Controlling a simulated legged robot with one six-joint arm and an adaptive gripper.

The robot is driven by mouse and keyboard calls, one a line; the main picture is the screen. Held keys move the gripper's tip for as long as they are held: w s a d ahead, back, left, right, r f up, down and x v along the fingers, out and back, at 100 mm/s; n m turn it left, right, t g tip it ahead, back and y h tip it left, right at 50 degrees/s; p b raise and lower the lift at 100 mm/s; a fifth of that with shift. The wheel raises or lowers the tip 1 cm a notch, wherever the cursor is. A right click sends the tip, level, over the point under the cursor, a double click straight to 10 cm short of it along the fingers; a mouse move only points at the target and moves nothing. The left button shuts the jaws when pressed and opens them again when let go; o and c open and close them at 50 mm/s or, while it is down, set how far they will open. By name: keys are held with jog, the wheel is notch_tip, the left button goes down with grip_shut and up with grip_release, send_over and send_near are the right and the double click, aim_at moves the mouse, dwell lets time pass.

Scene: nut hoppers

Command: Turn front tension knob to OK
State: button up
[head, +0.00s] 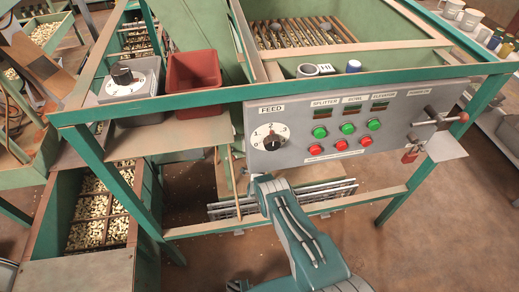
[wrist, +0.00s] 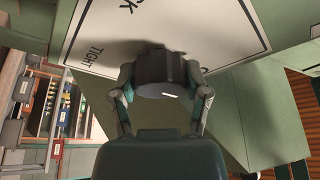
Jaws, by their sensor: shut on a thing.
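In the wrist view, a dark round knob (wrist: 160,88) sits on a white plate (wrist: 92,28) with a black border. In the head view, my arm reaches up to the front of the green frame, and my gripper is hidden.
The head view shows a grey control panel (head: 398,112) with a FEED dial (head: 269,137) and green and red buttons. A grey box with a black knob (head: 122,75) and a red bin (head: 193,71) stand at the left. Nut trays (head: 137,228) stand below.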

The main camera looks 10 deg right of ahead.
jog(key=shift+w+d, duration=0.1)
jog(key=o, duration=1.1)
jog(key=shift+o, duration=0.2)
jog(key=v, duration=1.2)
